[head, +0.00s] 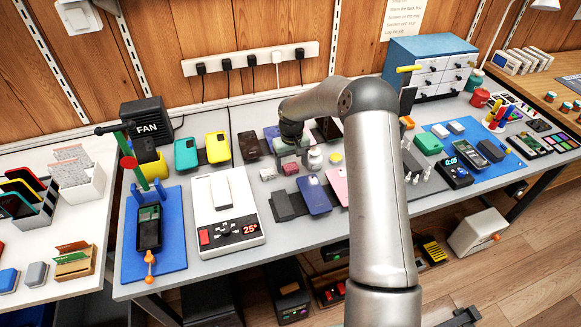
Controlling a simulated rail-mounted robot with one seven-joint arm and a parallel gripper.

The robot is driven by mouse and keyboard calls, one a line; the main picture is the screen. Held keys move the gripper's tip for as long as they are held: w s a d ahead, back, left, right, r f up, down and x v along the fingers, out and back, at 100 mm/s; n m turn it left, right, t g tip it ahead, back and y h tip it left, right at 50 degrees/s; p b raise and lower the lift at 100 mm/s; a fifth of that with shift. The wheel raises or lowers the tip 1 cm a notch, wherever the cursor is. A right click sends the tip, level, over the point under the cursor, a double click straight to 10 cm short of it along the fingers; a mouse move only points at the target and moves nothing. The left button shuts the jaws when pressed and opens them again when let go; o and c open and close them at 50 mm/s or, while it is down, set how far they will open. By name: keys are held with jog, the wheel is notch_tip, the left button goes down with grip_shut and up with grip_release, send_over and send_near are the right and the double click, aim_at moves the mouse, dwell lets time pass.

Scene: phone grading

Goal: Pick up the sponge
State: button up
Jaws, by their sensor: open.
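I cannot tell for sure which thing is the sponge. A small dark red block (291,168) and a pale grey block (268,173) lie on the grey bench just in front of my gripper. A green block (428,143) sits farther right on a blue mat. My gripper (291,141) points down over the middle of the bench, behind the small blocks. It is open; its fingers are small and partly hidden by my own arm. Something pale green shows at the fingers, too small to make out.
White jars (315,158) stand close to the right of my gripper. Phones lie around it, including a blue one (314,195) in front and a dark one (249,144) to the left. A white heating plate (226,212) is at left. A blue-topped drawer cabinet (431,46) stands behind right.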

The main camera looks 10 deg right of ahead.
jog(key=shift+f, duration=1.1)
jog(key=c, duration=1.1)
jog(key=shift+o, duration=0.2)
jog(key=shift+r, duration=0.1)
jog(key=shift+r, duration=0.55)
jog(key=s+a+r+b, duration=0.3)
jog(key=s+a+r, duration=0.5)
jog(key=s+r, duration=0.3)
jog(key=shift+s+r+b, duration=0.35)
jog(key=shift+b, duration=0.05)
